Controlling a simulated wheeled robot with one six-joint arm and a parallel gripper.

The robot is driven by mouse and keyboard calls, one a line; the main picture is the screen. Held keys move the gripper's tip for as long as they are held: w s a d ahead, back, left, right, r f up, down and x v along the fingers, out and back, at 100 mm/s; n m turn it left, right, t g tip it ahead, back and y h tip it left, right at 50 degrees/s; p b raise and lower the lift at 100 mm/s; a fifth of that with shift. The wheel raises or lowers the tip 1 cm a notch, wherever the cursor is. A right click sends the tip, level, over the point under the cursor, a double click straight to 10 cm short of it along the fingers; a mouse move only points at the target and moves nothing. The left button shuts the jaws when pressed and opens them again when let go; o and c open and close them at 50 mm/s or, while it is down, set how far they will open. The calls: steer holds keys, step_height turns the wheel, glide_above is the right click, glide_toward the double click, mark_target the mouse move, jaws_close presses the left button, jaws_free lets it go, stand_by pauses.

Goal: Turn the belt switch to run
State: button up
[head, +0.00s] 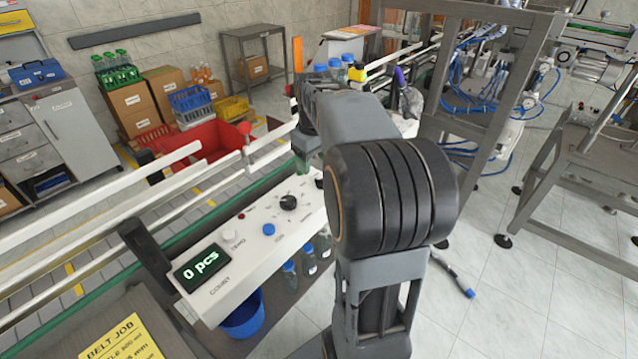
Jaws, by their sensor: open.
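The control panel (255,236) is a long white box beside the conveyor. On its sloped face are a black rotary knob (288,201), a blue button (268,229), a white button (226,234) and a small red lamp (241,216). The knob's pointer and lettering are too small to read. My gripper (304,146) is partly visible beyond my elbow, above the far end of the panel. It is open and apart from the knob. My arm hides part of it and the panel's right end.
The conveyor with white guide rails (95,215) runs behind the panel. A blue bucket (243,314) and several blue-capped bottles (291,275) stand below it. A yellow belt job card (122,340) lies at front left. A grey machine frame (530,120) stands at right; open floor lies before it.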

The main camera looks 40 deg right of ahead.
mark_target(319, 179)
step_height(319, 179, up, 6)
steer(key=w+d+n, duration=0.2)
steer(key=d+n, duration=0.1)
steer(key=n, duration=0.2)
steer(key=f, duration=0.4)
steer(key=f+n+b, duration=0.1)
steer(key=f, duration=0.4)
steer(key=s+a+f+n+g, duration=0.1)
steer(key=f, duration=0.3)
steer(key=shift+s+f+b, duration=0.1)
steer(key=shift+f+b, duration=0.25)
steer(key=shift+b, duration=0.05)
steer(key=shift+c, duration=0.3)
steer(key=c, duration=0.8)
